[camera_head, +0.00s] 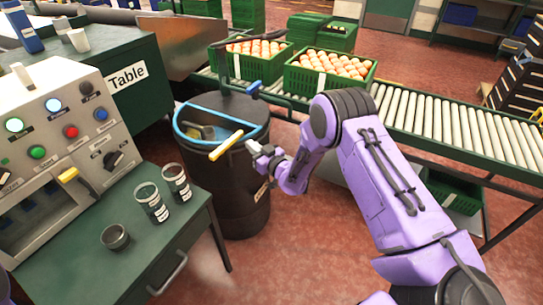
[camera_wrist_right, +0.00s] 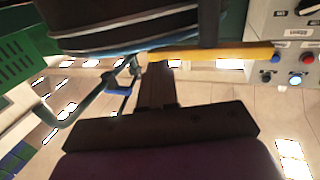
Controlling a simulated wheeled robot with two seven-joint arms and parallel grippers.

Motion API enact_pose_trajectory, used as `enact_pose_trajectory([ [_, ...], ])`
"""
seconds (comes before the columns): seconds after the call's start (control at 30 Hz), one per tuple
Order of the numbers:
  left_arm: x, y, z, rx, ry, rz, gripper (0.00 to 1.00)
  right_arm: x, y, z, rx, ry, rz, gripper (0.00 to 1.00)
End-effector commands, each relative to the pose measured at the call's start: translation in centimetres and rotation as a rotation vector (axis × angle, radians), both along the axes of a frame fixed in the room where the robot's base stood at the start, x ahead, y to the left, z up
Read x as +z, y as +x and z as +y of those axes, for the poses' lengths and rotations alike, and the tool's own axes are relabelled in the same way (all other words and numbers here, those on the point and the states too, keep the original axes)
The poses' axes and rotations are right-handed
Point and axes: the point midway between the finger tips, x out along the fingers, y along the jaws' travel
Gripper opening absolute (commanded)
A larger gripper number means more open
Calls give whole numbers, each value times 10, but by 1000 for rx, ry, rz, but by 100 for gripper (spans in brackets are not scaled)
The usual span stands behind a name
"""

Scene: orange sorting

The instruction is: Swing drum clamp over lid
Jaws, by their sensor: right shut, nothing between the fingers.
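A black drum (camera_head: 238,190) stands on the floor in the middle of the head view. A blue curved clamp bar (camera_head: 178,128) runs around the left and front of its top. A yellow handle (camera_head: 226,145) sticks out at the drum's front; in the right wrist view it crosses near the top as a yellow bar (camera_wrist_right: 225,52). My right gripper (camera_head: 253,149) is shut and empty, just right of the handle in the head view. In the wrist view its fingers (camera_wrist_right: 157,70) point at the bar; I cannot tell whether they touch. My left gripper is out of view.
A control panel (camera_head: 58,118) and a green table (camera_head: 190,225) with two glass beakers (camera_head: 152,202) and a small dark cup (camera_head: 115,238) stand at left. Behind are a roller conveyor (camera_head: 450,125) and green crates of oranges (camera_head: 330,82). A blue-ended rod (camera_head: 253,88) rises behind the drum.

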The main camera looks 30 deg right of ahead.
Motion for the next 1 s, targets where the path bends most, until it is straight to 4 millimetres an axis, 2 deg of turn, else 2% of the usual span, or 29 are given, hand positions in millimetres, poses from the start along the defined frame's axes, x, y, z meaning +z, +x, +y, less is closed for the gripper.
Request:
enact_pose_trajectory([
  [0.2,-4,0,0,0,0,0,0,-1,-53,-24,4,0,2,0],
  [0.3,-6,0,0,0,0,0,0,0,-70,-33,7,0,1,0],
  [0.47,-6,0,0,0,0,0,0,0,-87,-41,7,-1,3,0],
  [0.57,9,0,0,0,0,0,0,-12,-101,-40,23,-23,60,0],
  [0.6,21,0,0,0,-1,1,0,-19,-107,-42,45,-61,95,0],
  [0.63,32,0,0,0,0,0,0,-23,-110,-44,72,-116,107,0],
  [0.7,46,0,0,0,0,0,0,-28,-112,-47,155,-375,50,0],
  [0.9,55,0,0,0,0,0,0,-17,-99,-43,282,-1026,-263,0],
  [1.0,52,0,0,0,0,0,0,-6,-90,-43,268,-1257,-410,0],
])
